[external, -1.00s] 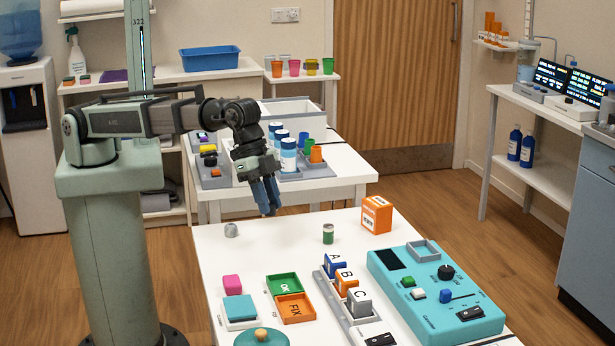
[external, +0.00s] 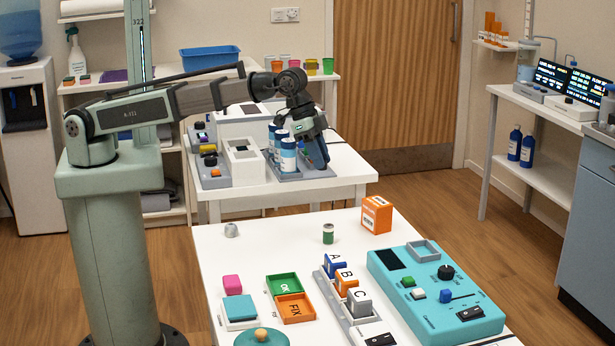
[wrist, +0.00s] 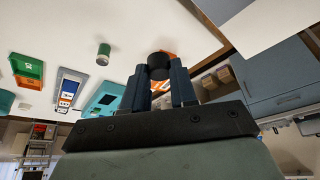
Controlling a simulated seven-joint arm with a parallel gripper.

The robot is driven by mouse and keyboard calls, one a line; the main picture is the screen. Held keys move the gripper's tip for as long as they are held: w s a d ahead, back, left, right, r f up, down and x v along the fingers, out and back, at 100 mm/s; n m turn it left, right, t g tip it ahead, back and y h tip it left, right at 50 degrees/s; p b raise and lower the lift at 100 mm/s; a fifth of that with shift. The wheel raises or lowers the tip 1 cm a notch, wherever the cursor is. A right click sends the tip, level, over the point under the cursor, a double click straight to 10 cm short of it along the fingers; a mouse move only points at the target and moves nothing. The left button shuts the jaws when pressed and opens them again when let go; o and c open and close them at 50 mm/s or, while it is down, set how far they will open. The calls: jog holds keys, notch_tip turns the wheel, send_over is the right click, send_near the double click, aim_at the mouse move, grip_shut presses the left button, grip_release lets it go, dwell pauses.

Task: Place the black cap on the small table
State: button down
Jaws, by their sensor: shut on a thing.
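My gripper (external: 318,163) is raised over the far white table (external: 335,188), in front of the tray with the blue-capped bottles, fingers pointing down. In the wrist view, my gripper (wrist: 158,82) is shut on a short black cylinder, the black cap (wrist: 158,62), held between the fingertips. The cap cannot be made out in the external view. I cannot tell from the pictures whether this far table is the small table; a nearer white table (external: 215,250) stands in front of it.
Blue-capped bottles (external: 287,156) stand close left of my gripper. A white box (external: 242,165) and grey device (external: 212,178) are further left. On the near table are a green jar (external: 328,235), an orange box (external: 377,215) and a teal panel (external: 425,290).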

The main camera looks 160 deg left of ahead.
notch_tip(320, 180, up, 4)
jog(key=n, duration=0.2)
send_over(357, 169)
jog(key=d, duration=0.3)
jog(key=shift+s+a+n+g, duration=0.5)
jog(key=shift+a+n+g, duration=0.1)
jog(key=shift+a+n, duration=0.15)
jog(key=shift+y, duration=0.3)
jog(key=shift+a+f, duration=0.1)
jog(key=shift+f, duration=4.45)
jog(key=c, duration=0.9)
grip_release()
jog(key=shift+f, duration=0.1)
jog(key=v, duration=1.2)
